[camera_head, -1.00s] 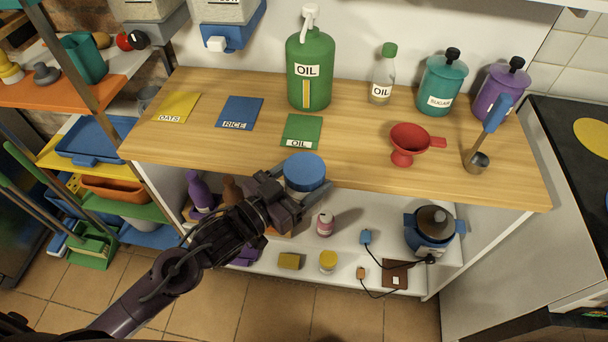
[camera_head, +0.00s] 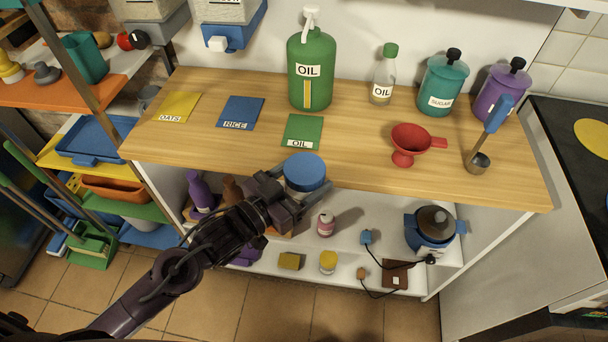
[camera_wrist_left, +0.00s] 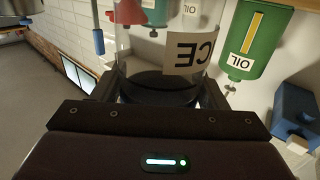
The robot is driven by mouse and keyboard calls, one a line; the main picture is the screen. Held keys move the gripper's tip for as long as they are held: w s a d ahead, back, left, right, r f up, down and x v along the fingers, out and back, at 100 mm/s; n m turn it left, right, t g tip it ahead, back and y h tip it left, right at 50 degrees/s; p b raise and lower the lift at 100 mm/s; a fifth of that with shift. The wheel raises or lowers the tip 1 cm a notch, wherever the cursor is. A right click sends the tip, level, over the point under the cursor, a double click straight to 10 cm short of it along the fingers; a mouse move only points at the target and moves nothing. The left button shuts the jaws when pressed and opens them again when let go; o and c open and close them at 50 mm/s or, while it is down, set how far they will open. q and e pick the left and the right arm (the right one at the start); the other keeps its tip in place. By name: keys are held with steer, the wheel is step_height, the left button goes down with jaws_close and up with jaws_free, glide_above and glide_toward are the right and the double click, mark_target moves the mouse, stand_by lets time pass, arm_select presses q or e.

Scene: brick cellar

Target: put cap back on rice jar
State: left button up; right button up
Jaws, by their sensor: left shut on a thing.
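The round blue cap (camera_head: 305,170) is at the front edge of the wooden counter, seen from above. My left gripper (camera_head: 302,203) is shut around it at its lower side. The clear rice jar (camera_wrist_left: 138,62) shows in the left wrist view, with a white label upside down ending in "CE". The cap, dark in shadow there (camera_wrist_left: 158,90), sits between the fingers against the jar's top end. I cannot tell whether it is fully seated. The jar's body is mostly hidden by the gripper in the head view. My right gripper is not in view.
The wooden counter (camera_head: 370,165) carries a blue RICE mat (camera_head: 240,110), a yellow OATS mat (camera_head: 178,105) and a green OIL mat (camera_head: 302,128). A red funnel (camera_head: 410,143) stands to the right. A green oil jug (camera_head: 311,70) stands behind. The RICE mat is empty.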

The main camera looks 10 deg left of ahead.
arm_select(q)
steer(key=w+a+r+n+t+y, duration=0.2)
steer(key=w+a+r+y, duration=0.3)
steer(key=r, duration=0.5)
steer(key=w+a+r+n+t+y, duration=0.2)
steer(key=w+a+r+n+y, duration=0.3)
steer(key=w+r, duration=0.5)
steer(key=shift+a+r+n+y, duration=0.3)
steer(key=shift+a+r+y, duration=0.25)
steer(key=shift+a, duration=0.7)
step_height(320, 180, down, 16)
steer(key=p, duration=0.1)
steer(key=shift+r, duration=0.15)
step_height(320, 180, down, 4)
steer(key=shift+r, duration=0.1)
steer(key=shift+f, duration=0.25)
